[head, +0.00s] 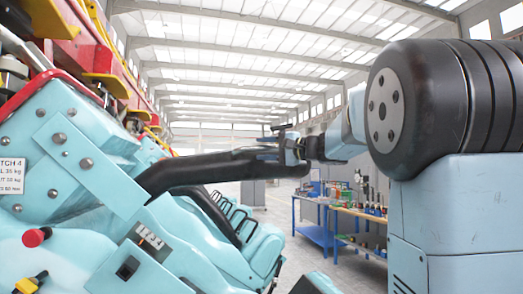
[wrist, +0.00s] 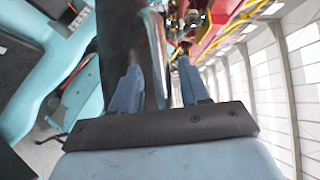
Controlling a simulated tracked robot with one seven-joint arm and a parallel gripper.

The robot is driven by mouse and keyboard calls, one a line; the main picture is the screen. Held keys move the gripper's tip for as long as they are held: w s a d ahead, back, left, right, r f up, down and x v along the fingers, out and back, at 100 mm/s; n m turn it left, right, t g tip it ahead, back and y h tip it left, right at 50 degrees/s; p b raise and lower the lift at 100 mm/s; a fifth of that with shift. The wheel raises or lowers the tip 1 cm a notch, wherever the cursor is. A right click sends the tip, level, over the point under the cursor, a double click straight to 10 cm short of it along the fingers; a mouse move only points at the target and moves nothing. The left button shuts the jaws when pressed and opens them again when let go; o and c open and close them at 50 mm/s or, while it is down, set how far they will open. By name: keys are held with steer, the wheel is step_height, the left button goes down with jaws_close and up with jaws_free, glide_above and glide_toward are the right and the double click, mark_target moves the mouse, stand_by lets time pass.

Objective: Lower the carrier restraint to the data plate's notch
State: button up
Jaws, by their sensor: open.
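The carrier restraint is a thick black bar (head: 215,168) that rises from the light blue carrier body (head: 100,140) in the head view. Its far end is up at my gripper (head: 280,148). The data plate (head: 11,176) is a white label with black print on the carrier at the left edge. The dark bar (wrist: 120,35) runs by the left finger and partly between the two fingers. I cannot tell whether either finger touches it.
Red and yellow train parts (head: 95,50) stand at the upper left. A red knob (head: 36,237) sticks out of the carrier. Light blue seats (head: 255,250) with black loops lie below the bar. A workbench with tools (head: 350,215) stands behind, with open floor before it.

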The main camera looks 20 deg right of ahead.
steer(key=shift+w+a, duration=0.5)
steer(key=shift+a, duration=0.05)
jaws_close()
stand_by(0.4)
